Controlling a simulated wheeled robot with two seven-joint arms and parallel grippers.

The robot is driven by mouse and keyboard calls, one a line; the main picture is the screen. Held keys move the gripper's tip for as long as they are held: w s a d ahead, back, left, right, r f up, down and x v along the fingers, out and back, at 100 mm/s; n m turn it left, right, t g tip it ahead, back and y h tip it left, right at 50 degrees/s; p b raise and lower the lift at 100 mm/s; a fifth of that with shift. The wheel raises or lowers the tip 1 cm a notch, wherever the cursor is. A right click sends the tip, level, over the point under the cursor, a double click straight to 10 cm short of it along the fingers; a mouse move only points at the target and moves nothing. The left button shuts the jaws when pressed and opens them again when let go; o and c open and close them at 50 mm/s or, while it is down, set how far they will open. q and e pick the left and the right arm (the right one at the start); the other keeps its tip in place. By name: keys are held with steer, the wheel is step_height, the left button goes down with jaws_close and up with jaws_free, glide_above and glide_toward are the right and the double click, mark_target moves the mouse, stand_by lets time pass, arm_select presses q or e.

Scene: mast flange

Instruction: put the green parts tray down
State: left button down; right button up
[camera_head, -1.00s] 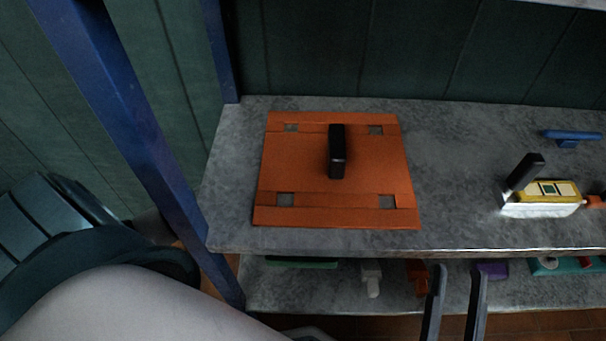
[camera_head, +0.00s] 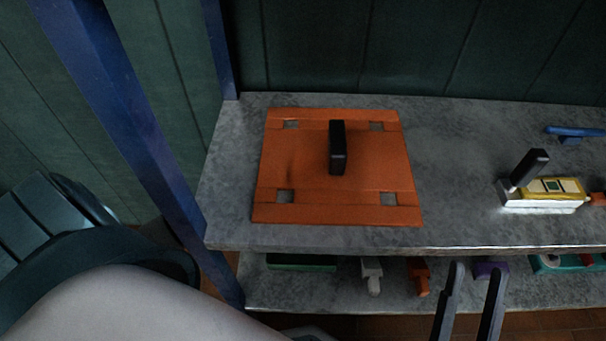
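A green, tray-like thing (camera_head: 301,263) shows as a thin strip on the lower shelf at the left, mostly hidden under the upper shelf's front edge. A teal tray-like thing (camera_head: 548,266) with something red on it lies on the lower shelf at the right, also partly hidden. I cannot tell for sure which is the green parts tray. My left gripper is not in view.
An orange square panel (camera_head: 290,170) with a black handle (camera_head: 338,149) lies on the grey upper shelf (camera_head: 450,190). A yellow and white device (camera_head: 546,197) and a blue piece (camera_head: 573,131) are at the right. Small white, orange and purple parts sit below. A blue post (camera_head: 150,150) stands left.

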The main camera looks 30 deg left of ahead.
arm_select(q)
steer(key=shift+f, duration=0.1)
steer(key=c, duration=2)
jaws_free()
arm_select(e)
steer(key=shift+r, duration=0.15)
